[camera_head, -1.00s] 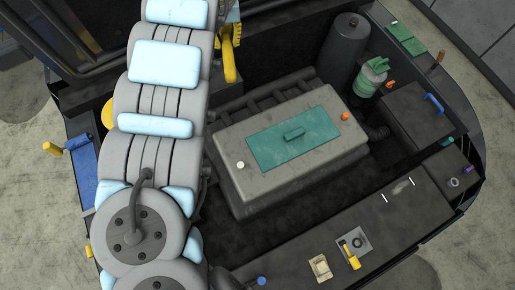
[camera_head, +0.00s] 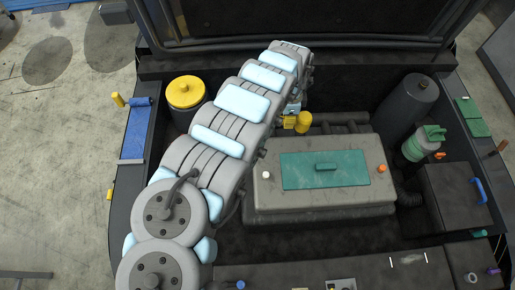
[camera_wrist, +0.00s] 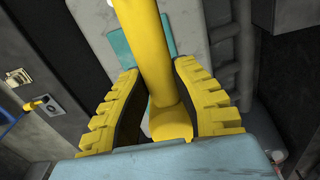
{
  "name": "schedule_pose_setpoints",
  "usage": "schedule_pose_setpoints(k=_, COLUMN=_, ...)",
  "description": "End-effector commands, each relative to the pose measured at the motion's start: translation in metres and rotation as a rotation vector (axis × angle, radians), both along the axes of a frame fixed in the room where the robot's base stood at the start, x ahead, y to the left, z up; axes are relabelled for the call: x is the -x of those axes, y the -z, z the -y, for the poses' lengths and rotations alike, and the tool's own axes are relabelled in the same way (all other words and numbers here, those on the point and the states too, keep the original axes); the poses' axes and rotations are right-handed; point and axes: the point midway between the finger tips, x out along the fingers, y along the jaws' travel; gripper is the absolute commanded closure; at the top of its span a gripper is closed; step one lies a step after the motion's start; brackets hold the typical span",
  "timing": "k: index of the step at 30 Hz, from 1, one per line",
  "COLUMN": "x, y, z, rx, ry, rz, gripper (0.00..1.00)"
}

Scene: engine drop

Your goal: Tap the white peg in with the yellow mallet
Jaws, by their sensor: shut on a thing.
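The white peg (camera_head: 266,174) stands up from the left part of the grey engine block's top (camera_head: 310,207). My gripper (camera_head: 288,122) is near the back edge of the block in the head view, behind and right of the peg. The yellow mallet (camera_head: 304,121) is at the gripper's right side, clear of the peg in that view. In the wrist view the mallet's yellow shaft (camera_wrist: 150,50) runs between my two yellow ridged fingers (camera_wrist: 155,75), which are shut on it. I cannot make out the peg for sure in the wrist view.
A yellow-capped canister (camera_head: 186,92) stands at back left. A dark cylinder (camera_head: 408,100) and green-topped bottle (camera_head: 424,142) stand at right. The raised hood is behind.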

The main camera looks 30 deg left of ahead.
Motion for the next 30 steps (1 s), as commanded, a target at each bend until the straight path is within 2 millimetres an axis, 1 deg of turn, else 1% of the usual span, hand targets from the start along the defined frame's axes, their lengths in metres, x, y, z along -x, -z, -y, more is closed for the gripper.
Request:
schedule_pose_setpoints(k=1, x=0.008, y=0.01, z=-0.009, rx=0.004, ry=0.061, rz=-0.001, gripper=1.0)
schedule_pose_setpoints(k=6, x=0.035, y=0.047, z=-0.033, rx=0.016, ry=0.3, rz=0.004, gripper=1.0)
schedule_pose_setpoints(k=12, x=0.067, y=0.086, z=-0.052, rx=0.031, ry=0.575, rz=0.017, gripper=1.0)
schedule_pose_setpoints(k=15, x=0.082, y=0.101, z=-0.058, rx=0.039, ry=0.688, rz=0.022, gripper=1.0)
schedule_pose_setpoints(k=21, x=0.097, y=0.118, z=-0.064, rx=0.044, ry=0.829, rz=0.035, gripper=1.0)
schedule_pose_setpoints(k=30, x=0.101, y=0.122, z=-0.065, rx=0.045, ry=0.862, rz=0.037, gripper=1.0)
